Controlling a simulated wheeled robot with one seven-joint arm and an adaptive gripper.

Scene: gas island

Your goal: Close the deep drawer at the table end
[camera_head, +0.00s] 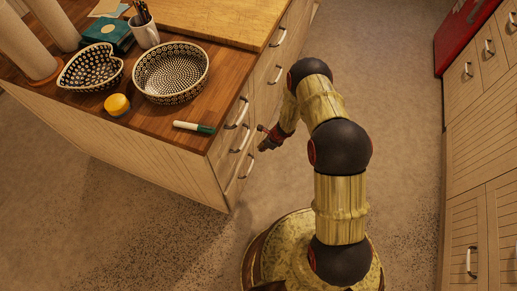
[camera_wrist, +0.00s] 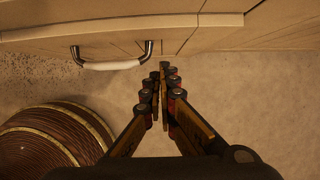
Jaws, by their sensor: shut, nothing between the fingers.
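The end of the wooden island has a stack of drawers on its right side, with an upper handle (camera_head: 237,113), a middle handle (camera_head: 241,141) and a lowest handle (camera_head: 247,168). In the head view the fronts look close to flush; I cannot tell whether the deep drawer stands out. My gripper (camera_head: 266,138) is beside these drawers, to their right. In the wrist view a drawer front with a pale bar handle (camera_wrist: 112,64) runs across the top. My gripper (camera_wrist: 164,75) is shut and empty, its tips near that front, right of the handle. Contact is unclear.
The island top holds a patterned bowl (camera_head: 171,72), a heart-shaped dish (camera_head: 91,67), a yellow lidded jar (camera_head: 117,104), a marker (camera_head: 194,127) and a mug (camera_head: 145,32). Cabinets (camera_head: 482,150) line the right side. Clear floor (camera_head: 395,110) lies between.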

